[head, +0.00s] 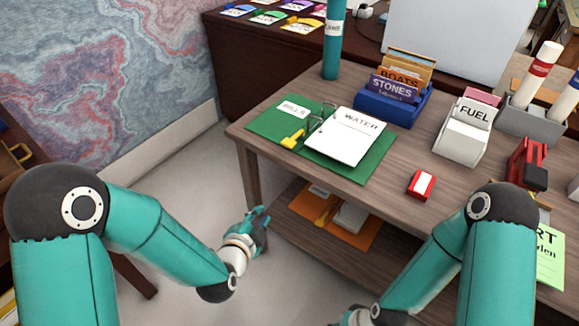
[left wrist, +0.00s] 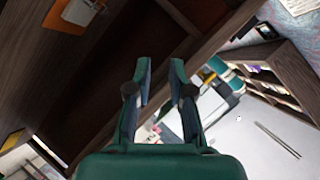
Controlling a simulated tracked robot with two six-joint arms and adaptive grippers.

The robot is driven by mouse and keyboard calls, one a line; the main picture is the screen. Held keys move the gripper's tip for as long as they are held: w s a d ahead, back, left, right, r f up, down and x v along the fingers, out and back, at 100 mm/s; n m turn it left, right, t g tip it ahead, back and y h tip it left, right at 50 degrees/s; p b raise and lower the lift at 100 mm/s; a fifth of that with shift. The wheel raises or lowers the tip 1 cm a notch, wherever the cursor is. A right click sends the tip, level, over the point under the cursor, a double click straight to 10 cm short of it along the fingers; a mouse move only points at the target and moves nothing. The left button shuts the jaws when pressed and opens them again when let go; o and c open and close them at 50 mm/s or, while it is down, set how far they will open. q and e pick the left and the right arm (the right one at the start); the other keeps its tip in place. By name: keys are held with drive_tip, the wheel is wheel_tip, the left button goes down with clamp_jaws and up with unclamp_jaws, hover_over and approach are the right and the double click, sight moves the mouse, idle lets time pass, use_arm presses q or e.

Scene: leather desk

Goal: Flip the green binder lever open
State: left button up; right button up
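A green binder (head: 359,162) lies open and flat on the desk in the head view. White paper marked WATER (head: 345,137) is on its right side, and a BILLS label (head: 293,108) is on its left cover. A yellow lever (head: 292,139) and metal rings (head: 322,113) are near its middle. The lever's exact position is hard to tell. My left gripper (head: 263,222) is below desktop height, left of the desk's front edge and apart from the binder. In the left wrist view its two fingers (left wrist: 160,85) are apart with nothing between them. My right gripper is not clearly visible.
The wooden desktop (head: 400,150) also holds a small red box (head: 421,185), a blue card box (head: 393,103), a FUEL holder (head: 467,130) and a teal upright binder (head: 333,40). An orange folder (head: 345,225) lies on the shelf below. Open floor lies left of the desk.

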use_arm(q)
drive_tip(key=w+d+r+m+t+b, duration=0.2)
drive_tip(key=d+r+m+t+b, duration=0.1)
drive_tip(key=r+m+t+b, duration=0.25)
drive_tip(key=m+p, duration=0.1)
drive_tip(key=p, duration=0.1)
approach(288, 142)
drive_tip(key=shift+g+h, duration=0.25)
drive_tip(key=shift+h, duration=0.15)
drive_tip(key=x, duration=1)
drive_tip(key=shift+a+f, duration=0.2)
drive_tip(key=shift+a, duration=0.05)
use_arm(e)
wheel_tip(288, 142, down, 6)
drive_tip(key=shift+r, duration=0.1)
use_arm(q)
clamp_jaws()
